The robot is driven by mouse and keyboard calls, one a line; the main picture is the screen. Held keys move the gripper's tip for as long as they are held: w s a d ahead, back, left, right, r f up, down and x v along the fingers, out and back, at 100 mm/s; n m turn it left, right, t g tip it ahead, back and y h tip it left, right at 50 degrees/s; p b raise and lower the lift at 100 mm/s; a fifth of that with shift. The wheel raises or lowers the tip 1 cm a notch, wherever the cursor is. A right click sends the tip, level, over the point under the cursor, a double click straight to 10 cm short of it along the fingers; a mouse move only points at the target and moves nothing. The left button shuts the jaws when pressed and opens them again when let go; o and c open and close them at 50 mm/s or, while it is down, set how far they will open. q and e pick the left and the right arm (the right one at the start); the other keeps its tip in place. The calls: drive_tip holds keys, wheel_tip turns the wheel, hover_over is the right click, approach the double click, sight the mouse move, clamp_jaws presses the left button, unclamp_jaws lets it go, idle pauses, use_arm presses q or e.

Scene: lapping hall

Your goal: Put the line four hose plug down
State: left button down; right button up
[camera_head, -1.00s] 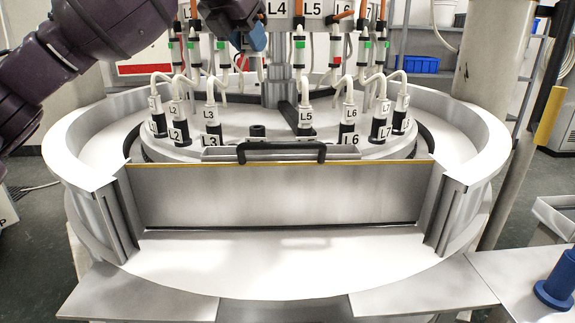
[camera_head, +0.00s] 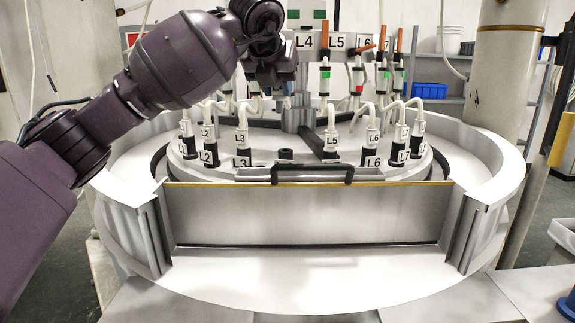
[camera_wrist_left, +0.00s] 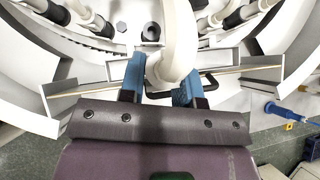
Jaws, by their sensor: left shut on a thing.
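My left gripper (camera_head: 272,72) is above the back of the round machine, left of the L4 label (camera_head: 304,41). In the left wrist view, its two blue fingers (camera_wrist_left: 158,84) are shut on the white line four hose plug (camera_wrist_left: 170,62), a thick curved white piece between them. In the head view my gripper hides the plug. An empty dark socket (camera_head: 285,154) stands between the L3 plug (camera_head: 241,142) and the L5 plug (camera_head: 331,142); it also shows in the left wrist view (camera_wrist_left: 151,33), just beyond the held plug. My right gripper is not in view.
Several labelled white plugs stand in black sockets around the ring, including L2 (camera_head: 208,145) and L6 (camera_head: 372,147). A metal front panel (camera_head: 310,215) with a black handle (camera_head: 312,168) closes the near side. A blue object (camera_head: 567,306) stands at the right edge.

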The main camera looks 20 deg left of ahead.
use_arm(q)
drive_tip(key=shift+f+p, duration=0.65)
drive_tip(key=shift+f, duration=7.25)
drive_tip(key=shift+s, duration=0.1)
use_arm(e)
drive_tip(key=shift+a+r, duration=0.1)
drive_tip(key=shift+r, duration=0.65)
use_arm(q)
drive_tip(key=shift+f, duration=0.2)
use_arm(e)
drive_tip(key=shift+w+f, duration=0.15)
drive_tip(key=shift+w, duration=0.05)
use_arm(q)
drive_tip(key=c, duration=1.1)
unclamp_jaws()
drive_tip(key=shift+o, duration=1.4)
drive_tip(key=shift+r, duration=0.1)
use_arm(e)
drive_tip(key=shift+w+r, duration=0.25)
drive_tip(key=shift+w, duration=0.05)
